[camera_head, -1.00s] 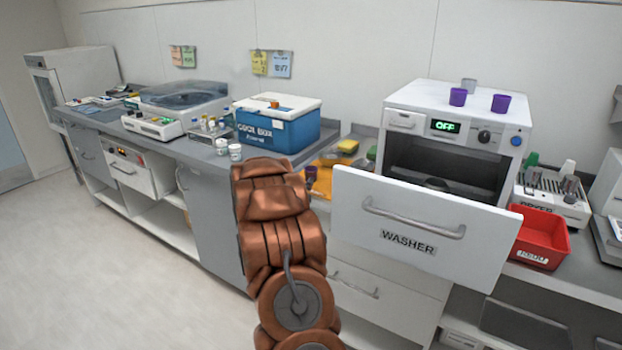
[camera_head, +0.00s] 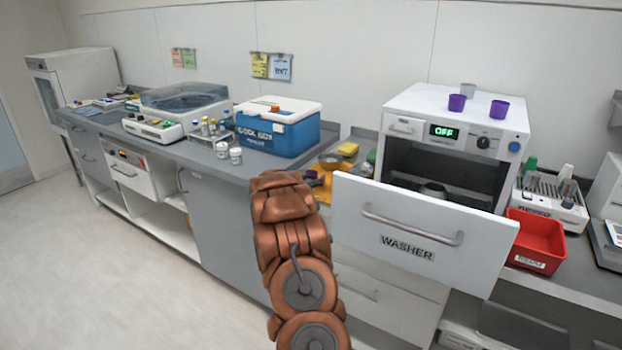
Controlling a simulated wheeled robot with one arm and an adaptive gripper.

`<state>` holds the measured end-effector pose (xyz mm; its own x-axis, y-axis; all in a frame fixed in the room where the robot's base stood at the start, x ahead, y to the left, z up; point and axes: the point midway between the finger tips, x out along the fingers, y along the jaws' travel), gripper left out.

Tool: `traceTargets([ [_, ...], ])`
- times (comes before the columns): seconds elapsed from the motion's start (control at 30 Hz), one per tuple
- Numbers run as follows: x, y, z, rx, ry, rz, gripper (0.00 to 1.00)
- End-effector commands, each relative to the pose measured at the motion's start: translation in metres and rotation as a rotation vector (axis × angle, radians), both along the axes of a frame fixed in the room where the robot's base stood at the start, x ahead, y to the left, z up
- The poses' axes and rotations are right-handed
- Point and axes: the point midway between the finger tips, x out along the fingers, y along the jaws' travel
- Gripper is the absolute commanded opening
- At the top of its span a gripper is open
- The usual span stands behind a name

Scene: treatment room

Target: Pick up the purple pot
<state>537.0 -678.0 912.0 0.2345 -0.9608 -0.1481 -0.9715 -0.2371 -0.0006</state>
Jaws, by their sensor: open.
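Two purple pots stand upright on top of the white washer, a left one (camera_head: 457,102) and a right one (camera_head: 500,106). A small dark purplish thing (camera_head: 314,179) shows on the counter just beyond the end of my arm; it is partly hidden, and I cannot tell whether it is another pot. My copper-coloured arm reaches up from the bottom middle toward the counter edge, left of the washer. Its fingers are hidden behind the arm, so my gripper does not show. The arm is well left of and below the two pots on the washer.
The washer door (camera_head: 420,232) hangs out in front, right of my arm. A grey cup (camera_head: 468,89) stands behind the pots. A blue cool box (camera_head: 275,130) stands left. An orange mat (camera_head: 323,193) holds a bowl and sponge. A red bin (camera_head: 537,240) stands right.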

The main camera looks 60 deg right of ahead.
Motion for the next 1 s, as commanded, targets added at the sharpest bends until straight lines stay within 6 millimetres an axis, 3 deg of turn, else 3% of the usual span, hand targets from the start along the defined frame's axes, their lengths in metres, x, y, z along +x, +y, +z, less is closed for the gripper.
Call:
traceTargets([
  [0.37,0.0005,-0.0049,-0.0023,0.002,0.002,-0.001,0.78],
  [0.8,0.0006,-0.0048,-0.0021,0.001,0.001,-0.001,0.32],
  [1.0,0.0005,-0.0047,-0.0022,0.002,0.002,-0.001,0.32],
])
